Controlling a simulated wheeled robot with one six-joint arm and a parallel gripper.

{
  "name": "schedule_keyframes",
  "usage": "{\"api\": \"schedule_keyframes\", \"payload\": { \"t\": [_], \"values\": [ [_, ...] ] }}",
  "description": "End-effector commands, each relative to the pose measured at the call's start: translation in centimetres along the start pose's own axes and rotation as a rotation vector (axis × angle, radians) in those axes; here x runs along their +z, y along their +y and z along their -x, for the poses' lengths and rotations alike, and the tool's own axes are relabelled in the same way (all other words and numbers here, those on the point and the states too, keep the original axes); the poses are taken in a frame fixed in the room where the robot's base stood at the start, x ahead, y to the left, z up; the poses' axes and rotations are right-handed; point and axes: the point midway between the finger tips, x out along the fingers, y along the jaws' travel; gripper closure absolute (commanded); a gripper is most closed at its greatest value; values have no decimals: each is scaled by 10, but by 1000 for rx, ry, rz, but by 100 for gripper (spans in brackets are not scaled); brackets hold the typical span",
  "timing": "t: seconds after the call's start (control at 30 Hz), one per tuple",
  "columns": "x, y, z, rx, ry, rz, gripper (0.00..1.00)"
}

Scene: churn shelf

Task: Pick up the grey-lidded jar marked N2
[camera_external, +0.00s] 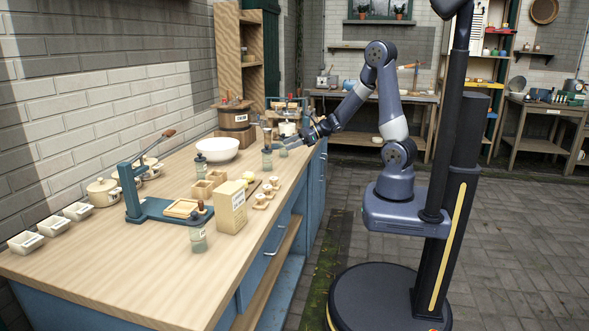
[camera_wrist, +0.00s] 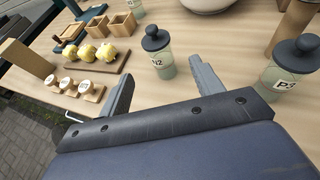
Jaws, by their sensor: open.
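The jar marked N2 (camera_wrist: 160,64) stands upright on the wooden counter, with a dark grey knobbed lid and a pale green-grey see-through body. In the wrist view it is just beyond my fingertips, roughly centred between them. My gripper (camera_wrist: 162,70) is open and empty, one finger to each side of the jar's lower part in the picture. I cannot tell whether a finger touches it. In the external view, my gripper (camera_external: 283,146) is low over the counter's right edge, next to a jar (camera_external: 267,160) that appears to be N2; its label is unreadable there.
A similar grey-lidded jar (camera_wrist: 287,72), its label starting with P, stands close to my right finger. A white bowl (camera_external: 218,149) and small wooden boxes (camera_external: 202,190) stand farther in.

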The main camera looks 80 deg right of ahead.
Motion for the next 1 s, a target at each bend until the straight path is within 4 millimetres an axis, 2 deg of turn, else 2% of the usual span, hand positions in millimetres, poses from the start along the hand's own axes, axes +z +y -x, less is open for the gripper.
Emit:
{"api": "schedule_keyframes", "payload": {
  "t": [0.4, 0.63, 1.0],
  "values": [
    [-1, 4, -53, 7, 7, 2, 38],
    [-1, 4, -68, 5, 8, 0, 38],
    [-4, 4, -109, 5, 7, 2, 38]
  ]
}}
